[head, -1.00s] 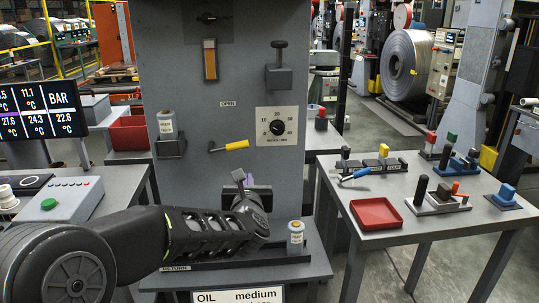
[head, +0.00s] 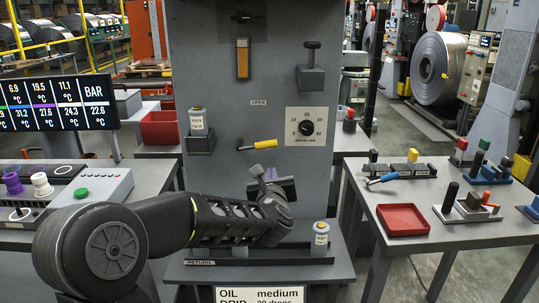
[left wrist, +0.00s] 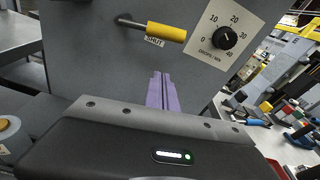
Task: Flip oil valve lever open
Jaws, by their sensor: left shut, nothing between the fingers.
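The oil valve lever has a yellow handle (head: 265,144) on a thin dark rod. It sticks out to the right from the grey panel (head: 222,160), roughly level. An OPEN label (head: 258,103) is above it. In the left wrist view the handle (left wrist: 166,32) is just above a SHUT label (left wrist: 154,42). My left gripper (head: 263,174) is below the handle, with a visible gap between them. Its purple fingers (left wrist: 162,92) are shut together, empty, and point up towards the handle. My right gripper is not in view.
A numbered dial (head: 306,127) is on the panel to the right of the lever. A bottle (head: 197,122) stands in a holder at left, another (head: 320,238) on the lower ledge. A red tray (head: 402,220) and small levers are on the right table. Space around the handle is clear.

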